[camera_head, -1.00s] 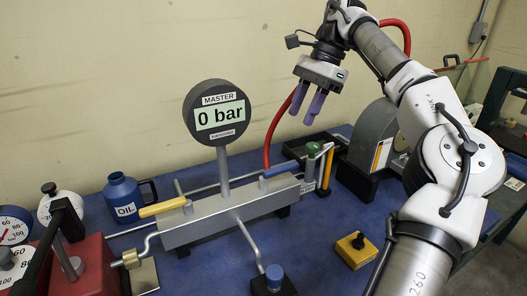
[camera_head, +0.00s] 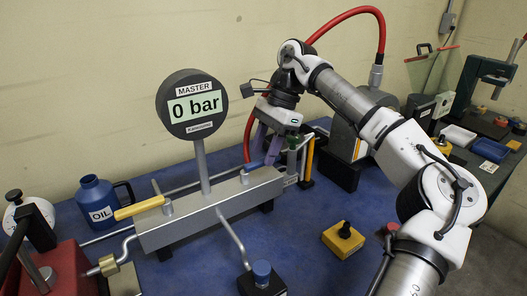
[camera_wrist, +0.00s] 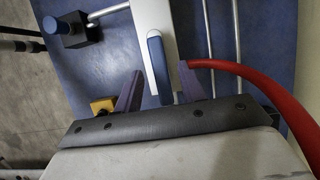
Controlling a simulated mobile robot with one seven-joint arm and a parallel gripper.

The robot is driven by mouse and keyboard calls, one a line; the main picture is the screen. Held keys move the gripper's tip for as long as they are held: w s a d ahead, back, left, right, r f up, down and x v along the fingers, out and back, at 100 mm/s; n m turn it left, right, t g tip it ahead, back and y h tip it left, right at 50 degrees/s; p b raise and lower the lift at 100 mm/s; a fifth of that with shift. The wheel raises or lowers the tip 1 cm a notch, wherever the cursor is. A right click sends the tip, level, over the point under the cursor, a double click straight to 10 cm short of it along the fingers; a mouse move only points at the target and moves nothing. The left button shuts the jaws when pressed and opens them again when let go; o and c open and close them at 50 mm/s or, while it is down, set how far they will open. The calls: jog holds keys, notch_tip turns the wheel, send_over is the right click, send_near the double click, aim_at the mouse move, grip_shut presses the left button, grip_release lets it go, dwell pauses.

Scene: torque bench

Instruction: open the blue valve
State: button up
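The blue valve lever (camera_head: 255,165) sits near the right end of the grey manifold block (camera_head: 215,205) and lies along its length. The lever also shows in the wrist view (camera_wrist: 157,62), running along the pale block. My gripper (camera_head: 265,150) is low over the lever in the head view, with its purple fingers pointing down. In the wrist view my open gripper (camera_wrist: 161,70) has one finger on each side of the lever, with gaps visible. The fingers partly hide the lever in the head view. The master gauge (camera_head: 192,104) reads 0 bar.
A yellow lever (camera_head: 139,208) is on the block's left end. A red hose (camera_head: 345,14) passes close behind my gripper. A green-topped fitting (camera_head: 294,143) stands just right of it. A yellow box (camera_head: 342,240) is in front, on mostly clear blue mat.

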jog(key=shift+s+a+f, duration=0.15)
jog(key=shift+a+f, duration=0.05)
jog(key=shift+f, duration=0.3)
grip_shut()
